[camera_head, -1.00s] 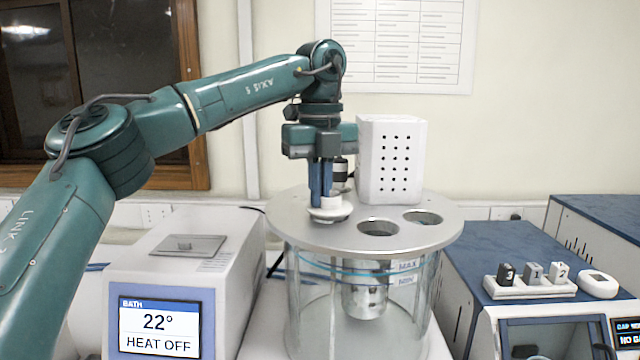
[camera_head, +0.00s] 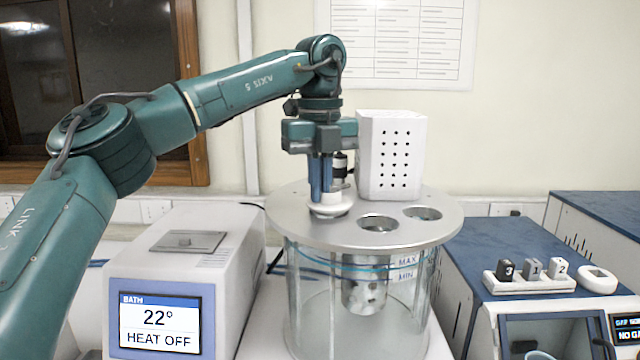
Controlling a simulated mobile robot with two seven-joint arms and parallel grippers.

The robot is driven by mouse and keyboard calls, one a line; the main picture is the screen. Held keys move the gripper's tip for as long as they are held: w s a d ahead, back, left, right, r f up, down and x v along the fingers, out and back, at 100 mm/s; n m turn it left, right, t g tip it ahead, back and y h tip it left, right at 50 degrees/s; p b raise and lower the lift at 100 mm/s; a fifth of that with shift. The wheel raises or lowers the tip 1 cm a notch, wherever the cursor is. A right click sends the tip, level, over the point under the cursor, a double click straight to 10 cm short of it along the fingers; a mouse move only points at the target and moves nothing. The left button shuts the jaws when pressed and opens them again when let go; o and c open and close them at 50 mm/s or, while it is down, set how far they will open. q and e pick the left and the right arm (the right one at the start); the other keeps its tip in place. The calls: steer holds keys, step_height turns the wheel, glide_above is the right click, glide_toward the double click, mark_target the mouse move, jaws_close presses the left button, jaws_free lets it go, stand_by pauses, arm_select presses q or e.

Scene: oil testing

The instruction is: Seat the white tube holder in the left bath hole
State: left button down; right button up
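The white tube holder (camera_head: 332,207) sits at the left part of the round metal bath lid (camera_head: 300,226), upright, with its flange at lid level. The hole beneath it is hidden by the holder. My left gripper (camera_head: 328,190) points straight down, its blue fingers around the upper part of the holder and closed on it. Whether the flange fully touches the lid is hard to tell. Two other holes, a front one (camera_head: 378,223) and a right one (camera_head: 422,213), are uncovered. My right gripper is not in view.
A white perforated box (camera_head: 391,155) stands at the back of the lid, right of my gripper. A bath control unit (camera_head: 160,325) reading 22° and HEAT OFF stands left. A blue-topped device (camera_head: 590,235) with numbered blocks (camera_head: 533,270) stands right.

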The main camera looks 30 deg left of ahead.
arm_select(q)
steer(key=shift+f+b, duration=0.45)
steer(key=shift+f, duration=0.15)
steer(key=c, duration=1.9)
jaws_free()
steer(key=shift+r+p, duration=0.5)
steer(key=shift+r, duration=0.85)
step_height(320, 180, up, 8)
steer(key=shift+r, duration=0.2)
